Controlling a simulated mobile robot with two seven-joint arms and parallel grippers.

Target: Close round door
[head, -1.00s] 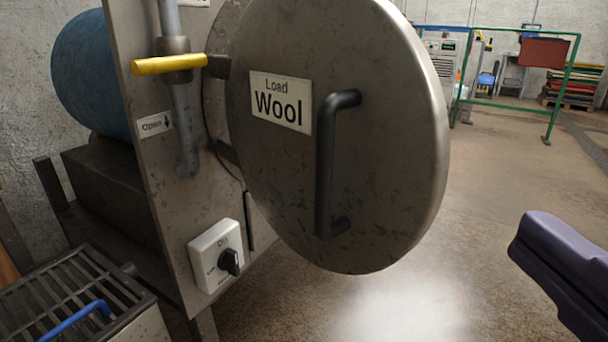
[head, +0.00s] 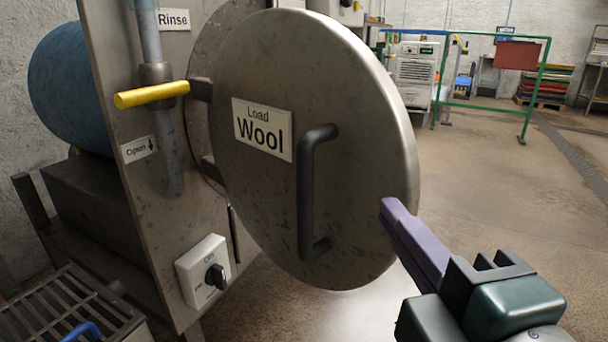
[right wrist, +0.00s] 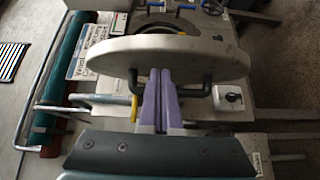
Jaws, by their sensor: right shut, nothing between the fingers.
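The round metal door (head: 350,150) labelled "Load Wool" stands ajar, swung out from the machine panel (head: 150,215). A dark bar handle (head: 308,195) is fixed on its face. My right gripper (head: 390,206) has purple fingers, shut and empty, with the tip by the door's right edge in the head view. In the right wrist view the shut fingers (right wrist: 160,80) point at the door (right wrist: 180,57), with the handle (right wrist: 200,88) beside them. Whether they touch the door I cannot tell. My left gripper is not in view.
A yellow-handled lever (head: 152,94) is on the pipe left of the door. Below are a white switch box (head: 203,270) and a metal grate (head: 65,315). A green rail (head: 535,90) stands far back. The floor on the right is clear.

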